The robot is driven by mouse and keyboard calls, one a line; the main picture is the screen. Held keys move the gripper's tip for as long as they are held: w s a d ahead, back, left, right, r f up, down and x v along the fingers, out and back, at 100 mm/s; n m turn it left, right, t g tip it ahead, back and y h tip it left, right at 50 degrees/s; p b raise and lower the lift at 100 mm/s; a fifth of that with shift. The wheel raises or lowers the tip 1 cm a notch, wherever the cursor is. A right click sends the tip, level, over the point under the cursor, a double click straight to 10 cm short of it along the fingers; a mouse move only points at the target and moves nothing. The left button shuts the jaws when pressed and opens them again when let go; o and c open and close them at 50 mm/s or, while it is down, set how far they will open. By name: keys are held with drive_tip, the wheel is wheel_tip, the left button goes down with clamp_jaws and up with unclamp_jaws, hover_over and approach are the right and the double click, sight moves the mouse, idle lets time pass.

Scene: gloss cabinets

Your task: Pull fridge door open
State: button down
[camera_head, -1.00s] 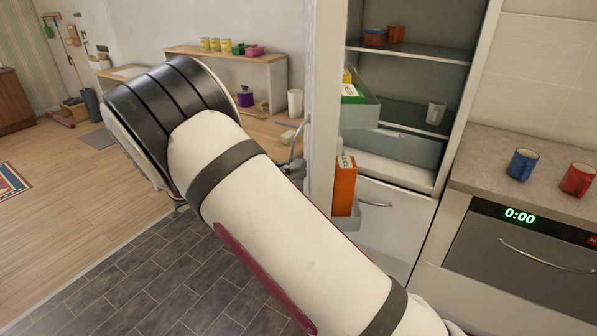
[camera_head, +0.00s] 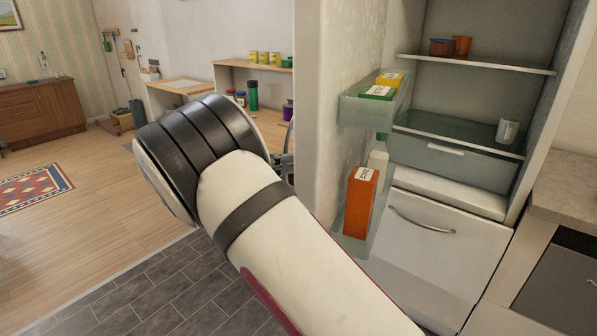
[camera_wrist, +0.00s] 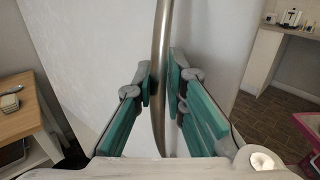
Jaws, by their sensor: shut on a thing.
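The fridge door (camera_head: 322,110) stands open, seen nearly edge-on in the head view, with its shelved inner side facing the fridge interior (camera_head: 470,85). In the wrist view the door's pale outer face (camera_wrist: 215,50) fills the middle. A curved metal handle (camera_wrist: 160,75) runs upright down that face. My gripper (camera_wrist: 161,84) has its teal-padded fingers on both sides of the handle and is shut on it. In the head view my arm hides most of the gripper, and only a bit of it (camera_head: 283,160) shows beside the door edge.
Door shelves hold an orange carton (camera_head: 360,200), a bottle (camera_head: 378,155) and small boxes (camera_head: 380,90). A lower drawer front (camera_head: 440,235) is shut. A counter (camera_head: 566,190) stands right of the fridge. A wooden table (camera_head: 268,125) stands behind the door; open floor (camera_head: 110,200) lies left.

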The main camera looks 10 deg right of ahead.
drive_tip(key=shift+w+a+f+g+b, duration=0.1)
drive_tip(key=shift+w+a+g+b, duration=0.1)
drive_tip(key=shift+a, duration=0.15)
drive_tip(key=shift+w+a+f+g+b, duration=0.1)
drive_tip(key=shift+a+b, duration=0.05)
drive_tip(key=shift+a, duration=0.2)
drive_tip(key=shift+r, duration=0.1)
drive_tip(key=c, duration=1.6)
unclamp_jaws()
drive_tip(key=shift+a, duration=0.1)
drive_tip(key=shift+r, duration=0.1)
drive_tip(key=a, duration=1.1)
drive_tip(key=shift+w+a, duration=0.2)
drive_tip(key=shift+a, duration=0.2)
